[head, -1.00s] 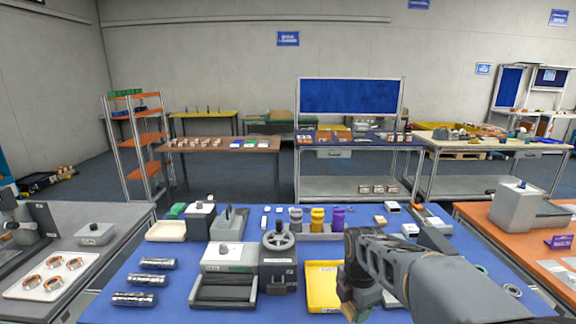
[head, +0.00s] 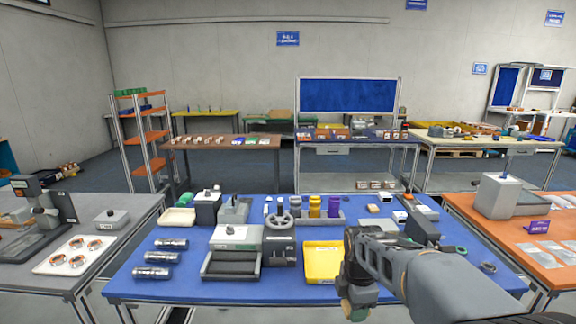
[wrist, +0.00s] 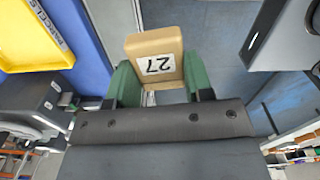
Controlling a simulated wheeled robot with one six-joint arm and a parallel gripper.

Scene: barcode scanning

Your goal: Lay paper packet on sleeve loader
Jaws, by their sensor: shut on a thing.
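A tan packet marked 27 (wrist: 155,62) sits between the green fingers of my gripper (head: 356,308), which is shut on it. In the head view the gripper hangs low at the table's front edge, right of the yellow tray, and mostly hides the packet. In the wrist view, floor shows beyond the packet. A grey machine with a dark open tray (head: 231,264) stands on the blue table, left of the yellow tray. A grey device with a handwheel (head: 280,248) stands beside it. I cannot read which one is the sleeve loader.
The yellow tray (head: 323,278) lies on the blue table (head: 190,287), also seen in the wrist view (wrist: 35,45). Yellow and purple containers (head: 315,206) stand behind. An orange table (head: 500,224) is at the right.

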